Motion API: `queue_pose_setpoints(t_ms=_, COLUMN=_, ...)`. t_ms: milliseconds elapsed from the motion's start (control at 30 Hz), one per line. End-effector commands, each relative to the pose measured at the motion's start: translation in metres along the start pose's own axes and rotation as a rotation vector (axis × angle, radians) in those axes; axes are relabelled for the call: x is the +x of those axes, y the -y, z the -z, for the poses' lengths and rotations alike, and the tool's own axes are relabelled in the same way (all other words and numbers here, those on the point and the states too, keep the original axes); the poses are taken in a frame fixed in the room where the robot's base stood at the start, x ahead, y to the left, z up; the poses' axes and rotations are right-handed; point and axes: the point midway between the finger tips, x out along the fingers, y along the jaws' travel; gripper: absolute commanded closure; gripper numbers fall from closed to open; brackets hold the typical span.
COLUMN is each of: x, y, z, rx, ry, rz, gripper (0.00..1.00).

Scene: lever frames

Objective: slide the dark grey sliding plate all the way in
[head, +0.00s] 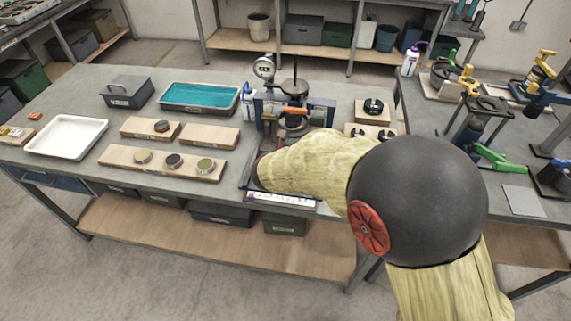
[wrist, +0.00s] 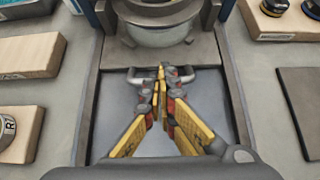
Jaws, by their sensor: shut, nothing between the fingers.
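In the wrist view, the dark grey sliding plate (wrist: 113,58) lies between two raised side rails, its front edge toward me. A grey bar handle (wrist: 186,76) stands at that front edge. My gripper (wrist: 160,72) is shut and empty, its yellow fingertips together at the middle of the handle. The tips hide the handle's middle, and I cannot tell whether they touch it. A round metal cup (wrist: 155,30) stands over the far part of the plate. In the head view, my arm hides the plate and gripper; the blue-sided press fixture (head: 320,110) shows behind it.
The bare bed (wrist: 105,115) between the rails is clear in front of the plate. Wooden blocks (wrist: 28,55) stand left of the fixture, and another block with dark pieces (wrist: 285,22) stands at right. A dark flat plate (wrist: 302,105) lies right of the rails.

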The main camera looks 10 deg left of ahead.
Motion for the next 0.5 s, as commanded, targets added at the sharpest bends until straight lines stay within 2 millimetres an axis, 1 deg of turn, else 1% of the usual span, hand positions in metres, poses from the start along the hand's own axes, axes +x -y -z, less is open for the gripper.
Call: queue_pose_setpoints(t_ms=500, x=0.017, y=0.001, z=-0.013, rx=0.0, ry=-0.001, rz=0.001, gripper=1.0)
